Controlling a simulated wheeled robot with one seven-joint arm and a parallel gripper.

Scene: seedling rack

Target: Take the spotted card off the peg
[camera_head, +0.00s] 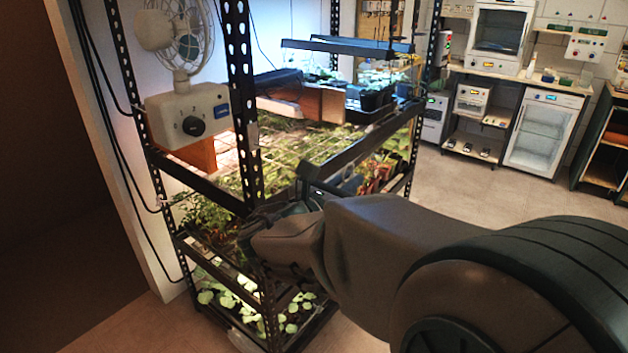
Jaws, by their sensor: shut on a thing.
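My gripper (268,222) is at the rack's front upright post, at the level of the middle shelf. My own wrist and forearm cover much of it. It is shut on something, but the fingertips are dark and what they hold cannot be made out. I cannot pick out a spotted card or its peg in this view. My arm reaches in from the lower right.
The black perforated rack post (243,110) stands by my gripper. A fan (187,105) hangs at the rack's upper left. Seedlings (215,290) fill the bottom shelf. Black cables run down the left wall. The floor (470,190) behind my arm is clear toward the cabinets.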

